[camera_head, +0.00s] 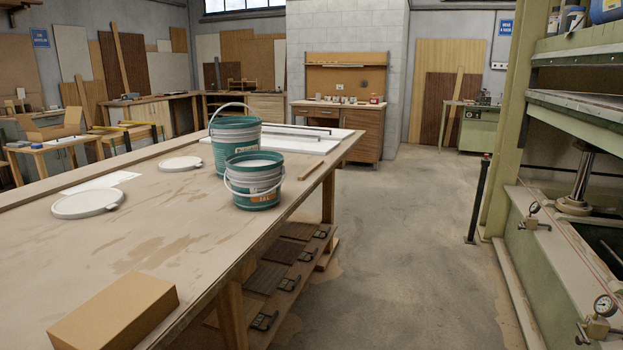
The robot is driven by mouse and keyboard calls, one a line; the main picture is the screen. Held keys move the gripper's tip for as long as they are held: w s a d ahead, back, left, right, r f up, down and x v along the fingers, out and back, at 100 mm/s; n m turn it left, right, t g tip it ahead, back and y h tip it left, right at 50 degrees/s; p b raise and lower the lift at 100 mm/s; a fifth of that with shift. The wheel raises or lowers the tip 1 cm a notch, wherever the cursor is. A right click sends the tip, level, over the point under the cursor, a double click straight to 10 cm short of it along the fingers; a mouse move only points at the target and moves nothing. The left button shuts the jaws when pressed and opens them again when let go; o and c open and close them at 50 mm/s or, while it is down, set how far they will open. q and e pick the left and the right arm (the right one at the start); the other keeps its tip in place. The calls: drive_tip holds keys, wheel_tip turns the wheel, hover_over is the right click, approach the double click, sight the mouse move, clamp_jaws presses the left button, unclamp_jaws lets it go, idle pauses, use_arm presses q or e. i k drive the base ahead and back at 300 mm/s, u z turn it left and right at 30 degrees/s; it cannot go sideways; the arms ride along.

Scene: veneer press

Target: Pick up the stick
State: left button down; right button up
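A thin light-brown wooden stick (310,178) lies flat near the right edge of the long worktable (140,232). It is to the right of the front green bucket (254,183) and apart from it. Neither of my grippers shows in the head view.
A taller green bucket (233,139) stands behind the front one. White lids (84,204) and a cardboard box (115,311) lie on the table. Open concrete floor (410,240) runs along its right side. A black post (478,200) and the green press (560,240) stand at the right.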

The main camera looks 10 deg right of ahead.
sight(309, 173)
drive_tip(key=z, duration=1.1)
drive_tip(key=i, duration=1.2)
drive_tip(key=u, duration=0.7)
drive_tip(key=i, duration=0.55)
drive_tip(key=u, duration=0.5)
